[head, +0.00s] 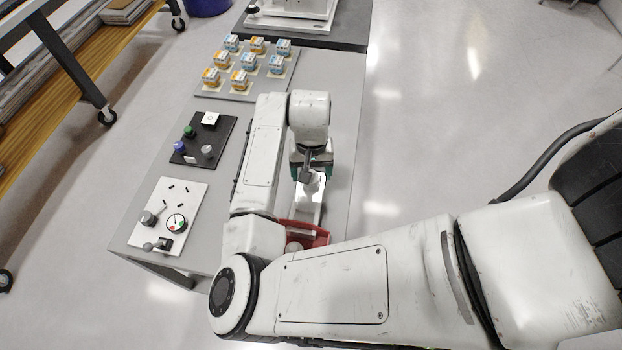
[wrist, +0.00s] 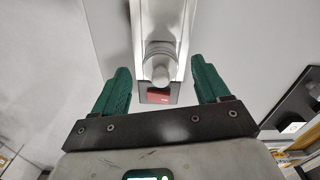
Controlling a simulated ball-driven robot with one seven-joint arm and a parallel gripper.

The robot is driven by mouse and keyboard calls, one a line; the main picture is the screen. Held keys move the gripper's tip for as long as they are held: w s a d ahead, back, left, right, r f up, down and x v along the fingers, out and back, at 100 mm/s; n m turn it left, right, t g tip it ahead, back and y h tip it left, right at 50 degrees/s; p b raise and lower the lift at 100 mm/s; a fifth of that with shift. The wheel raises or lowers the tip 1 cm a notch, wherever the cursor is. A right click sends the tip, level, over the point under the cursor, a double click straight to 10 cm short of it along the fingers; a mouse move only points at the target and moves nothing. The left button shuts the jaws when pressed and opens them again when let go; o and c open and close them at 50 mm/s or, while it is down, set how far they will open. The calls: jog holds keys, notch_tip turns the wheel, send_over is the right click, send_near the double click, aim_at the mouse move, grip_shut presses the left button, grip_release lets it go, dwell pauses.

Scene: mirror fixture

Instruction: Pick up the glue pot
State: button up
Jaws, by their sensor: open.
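My gripper (wrist: 160,80) is open, with its two green fingers apart and a gap on each side of a grey round-topped pot-like piece (wrist: 158,66). This piece looks like the glue pot, but I cannot be sure. It stands on or in front of a shiny strip-like fixture (wrist: 163,18), with a small red patch (wrist: 158,98) just below it. The fingers do not visibly touch it. In the head view, my gripper (head: 311,172) points down over the bright fixture (head: 309,205) on the bench's right side. My wrist hides the pot there.
A red tray (head: 318,236) lies near, partly behind my arm. Left on the bench (head: 345,110) are a white panel (head: 190,190) with a gauge and levers and a dark panel (head: 222,128) with knobs. Several small boxes (head: 248,60) stand on a board farther back.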

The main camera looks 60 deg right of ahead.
jog(key=shift+f, duration=0.9)
jog(key=c, duration=1.4)
